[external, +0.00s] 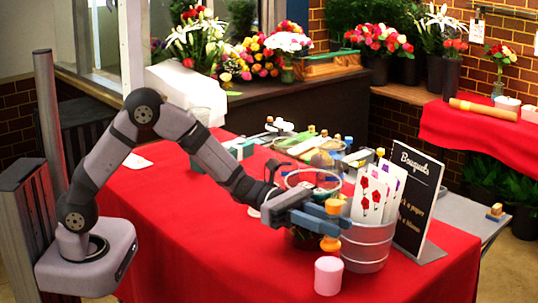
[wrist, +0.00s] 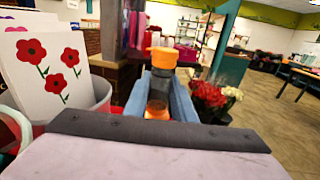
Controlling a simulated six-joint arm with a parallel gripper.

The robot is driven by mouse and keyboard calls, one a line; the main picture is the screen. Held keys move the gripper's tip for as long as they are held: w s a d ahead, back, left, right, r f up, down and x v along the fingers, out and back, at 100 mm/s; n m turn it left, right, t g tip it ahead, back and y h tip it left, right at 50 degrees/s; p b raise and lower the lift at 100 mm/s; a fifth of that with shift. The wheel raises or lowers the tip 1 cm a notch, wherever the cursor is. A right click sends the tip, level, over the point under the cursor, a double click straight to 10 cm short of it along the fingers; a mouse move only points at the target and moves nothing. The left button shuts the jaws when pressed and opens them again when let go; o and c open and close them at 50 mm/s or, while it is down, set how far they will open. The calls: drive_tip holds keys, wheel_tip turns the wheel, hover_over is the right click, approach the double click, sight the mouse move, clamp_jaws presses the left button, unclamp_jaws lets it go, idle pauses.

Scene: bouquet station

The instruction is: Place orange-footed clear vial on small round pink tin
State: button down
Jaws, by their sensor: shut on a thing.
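My gripper (external: 322,222) points level toward the right and is shut on the orange-footed clear vial (external: 333,206). In the wrist view, the blue fingers of my gripper (wrist: 160,97) press on both sides of the vial (wrist: 158,88), which stands upright with orange at its top and foot. The small round pink tin (external: 328,276) stands near the front of the red-covered table. In the external view the vial's orange foot appears just above the tin, with a small gap; the exact depth between them is unclear. The tin does not show in the wrist view.
A grey metal bucket (external: 367,243) with flower cards (external: 372,193) stands close to the right of my gripper. A black Bouquets sign (external: 416,200) stands behind it. Several small items crowd the table's back. The red cloth (external: 230,245) left of the tin is clear.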

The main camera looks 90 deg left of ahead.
sight(330, 240)
drive_tip(key=shift+f+p, duration=0.45)
drive_tip(key=shift+f, duration=1.5)
drive_tip(key=shift+f, duration=0.2)
drive_tip(key=c, duration=1.5)
unclamp_jaws()
drive_tip(key=shift+r, duration=0.15)
drive_tip(key=b+v, duration=0.3)
drive_tip(key=v, duration=0.9)
